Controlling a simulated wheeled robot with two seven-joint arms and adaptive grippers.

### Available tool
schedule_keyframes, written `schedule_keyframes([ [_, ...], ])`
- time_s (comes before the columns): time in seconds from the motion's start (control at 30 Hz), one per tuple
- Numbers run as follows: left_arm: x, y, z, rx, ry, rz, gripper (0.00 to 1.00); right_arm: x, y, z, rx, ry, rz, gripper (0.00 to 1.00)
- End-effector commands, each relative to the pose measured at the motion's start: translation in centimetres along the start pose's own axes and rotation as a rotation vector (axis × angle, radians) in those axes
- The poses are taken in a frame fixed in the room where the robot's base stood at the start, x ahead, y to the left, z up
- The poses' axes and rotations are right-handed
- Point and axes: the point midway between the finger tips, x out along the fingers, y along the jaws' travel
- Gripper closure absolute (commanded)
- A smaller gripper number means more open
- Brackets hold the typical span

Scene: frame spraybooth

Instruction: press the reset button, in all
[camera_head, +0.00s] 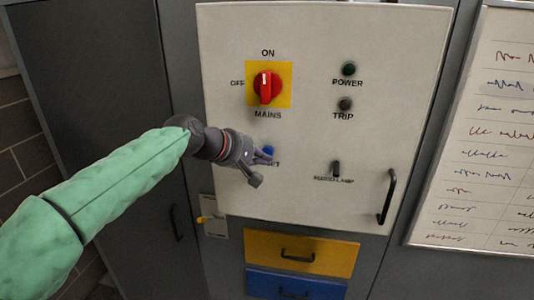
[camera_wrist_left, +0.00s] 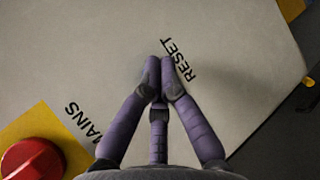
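The reset button (camera_head: 268,149) is a blue round button on the white panel, below the red mains switch. It is partly hidden behind my left gripper's fingers. My left gripper (camera_head: 268,157) is at the button, reaching in from the left. In the left wrist view its purple fingers (camera_wrist_left: 161,75) come together at the tips beside the RESET label (camera_wrist_left: 179,60), with nothing seen between them. They hide the button there. I cannot tell whether the fingertips touch or push the button. My right gripper is not in view.
The red mains switch (camera_head: 267,86) sits close above on a yellow plate. Power (camera_head: 348,69) and trip (camera_head: 345,104) lamps, a small black switch (camera_head: 336,168) and a door handle (camera_head: 387,196) are to the right. Yellow (camera_head: 330,257) and blue (camera_head: 262,282) drawers lie below.

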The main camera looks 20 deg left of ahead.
Motion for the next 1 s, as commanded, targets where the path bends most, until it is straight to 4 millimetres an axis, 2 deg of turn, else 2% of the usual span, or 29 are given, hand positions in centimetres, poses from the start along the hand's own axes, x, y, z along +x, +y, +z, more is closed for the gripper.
schedule_keyframes([
  [1.0,0.79,0.6,-0.59,-0.001,0.0,0.0,1.0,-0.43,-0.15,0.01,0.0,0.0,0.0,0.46],
])
